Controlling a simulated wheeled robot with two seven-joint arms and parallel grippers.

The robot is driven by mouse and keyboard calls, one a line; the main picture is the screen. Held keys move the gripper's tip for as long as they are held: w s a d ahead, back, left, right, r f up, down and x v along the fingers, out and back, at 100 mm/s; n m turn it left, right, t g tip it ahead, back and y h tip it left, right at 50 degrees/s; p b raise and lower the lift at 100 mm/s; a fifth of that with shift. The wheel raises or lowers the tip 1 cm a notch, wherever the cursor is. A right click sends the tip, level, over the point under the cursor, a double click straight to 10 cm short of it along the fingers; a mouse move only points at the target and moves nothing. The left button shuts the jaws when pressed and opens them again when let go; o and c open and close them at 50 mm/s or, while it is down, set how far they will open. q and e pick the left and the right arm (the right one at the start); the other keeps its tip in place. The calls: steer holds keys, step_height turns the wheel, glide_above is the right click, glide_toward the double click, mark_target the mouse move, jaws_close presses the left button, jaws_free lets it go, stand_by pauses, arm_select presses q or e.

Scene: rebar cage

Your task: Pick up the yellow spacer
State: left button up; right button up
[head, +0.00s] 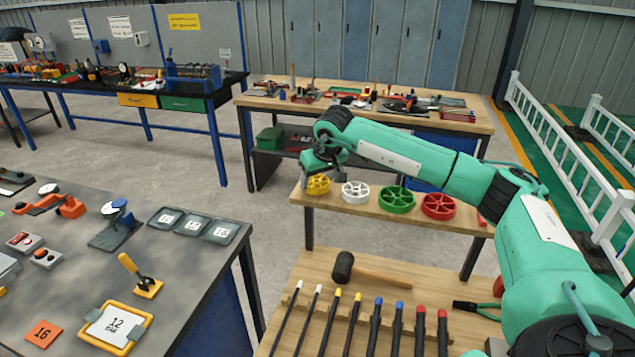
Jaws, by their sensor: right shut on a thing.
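The yellow spacer (318,184) is a spoked wheel at the left end of a narrow wooden shelf (341,204). My right gripper (317,174) is over it, pointing down, and is shut on the spacer. The fingers are small in the head view and partly cover the spacer's rim. I cannot tell whether the spacer touches the shelf or is just above it. In a row to its right are a white spacer (355,192), a green spacer (397,199) and a red spacer (438,206). My left gripper is not in view.
The nearer wooden bench holds a black mallet (344,267), several bars with coloured ends and pliers (476,308). A grey table (190,268) with trays and tools stands at the left. A cluttered workbench (470,122) stands behind the shelf. Open floor lies between the tables.

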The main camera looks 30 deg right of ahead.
step_height(320, 180, up, 19)
steer(key=b, duration=0.5)
steer(key=s+a+f, duration=0.4)
steer(key=a+f, duration=0.6)
steer(key=f, duration=0.6)
steer(key=s+a+f+n, duration=0.1)
steer(key=s+a+f, duration=1)
steer(key=s, duration=0.3)
steer(key=shift+s+f, duration=0.15)
steer(key=shift+f, duration=0.45)
